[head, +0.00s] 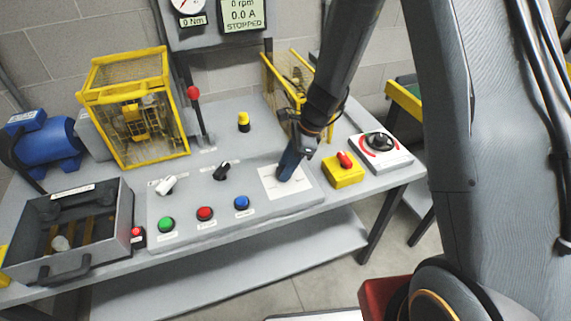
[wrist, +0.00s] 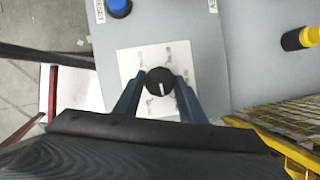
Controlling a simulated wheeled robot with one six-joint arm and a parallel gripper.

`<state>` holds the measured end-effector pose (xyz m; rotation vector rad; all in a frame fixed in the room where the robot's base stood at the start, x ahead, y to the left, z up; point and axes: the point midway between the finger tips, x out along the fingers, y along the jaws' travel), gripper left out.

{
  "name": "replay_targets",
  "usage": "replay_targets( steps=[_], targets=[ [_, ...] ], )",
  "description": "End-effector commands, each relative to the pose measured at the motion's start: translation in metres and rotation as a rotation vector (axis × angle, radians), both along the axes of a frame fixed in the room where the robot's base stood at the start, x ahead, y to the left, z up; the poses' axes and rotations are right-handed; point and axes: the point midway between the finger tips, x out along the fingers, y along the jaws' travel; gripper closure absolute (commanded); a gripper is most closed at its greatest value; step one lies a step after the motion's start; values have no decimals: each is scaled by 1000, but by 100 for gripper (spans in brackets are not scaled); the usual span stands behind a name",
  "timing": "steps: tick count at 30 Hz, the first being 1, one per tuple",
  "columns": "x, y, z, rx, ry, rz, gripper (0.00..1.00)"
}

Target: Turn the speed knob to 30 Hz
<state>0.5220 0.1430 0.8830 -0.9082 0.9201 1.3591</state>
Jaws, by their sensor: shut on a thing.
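The speed knob (wrist: 160,82) is a round black knob with a white pointer line, on a white dial plate (wrist: 125,67) with printed markings too small to read. In the wrist view my gripper (wrist: 160,88) has its two blue fingers on either side of the knob, shut on it. In the head view my gripper (head: 287,172) reaches down onto the dial plate (head: 270,180) and hides the knob. The display (head: 243,15) at the top reads 0 rpm, 0.0 A and STOPPED.
On the panel are green (head: 167,224), red (head: 205,213) and blue (head: 241,203) buttons, and two selector switches. A yellow box with a red switch (head: 345,160) stands just right of the dial plate. A yellow cage (head: 280,75) stands close behind my gripper.

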Motion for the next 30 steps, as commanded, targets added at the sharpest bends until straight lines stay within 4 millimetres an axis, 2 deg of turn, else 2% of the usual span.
replay_targets(
  steps=[30],
  targets=[
    [6, 4, -1, 0, 1, 966, 85]
  ],
)
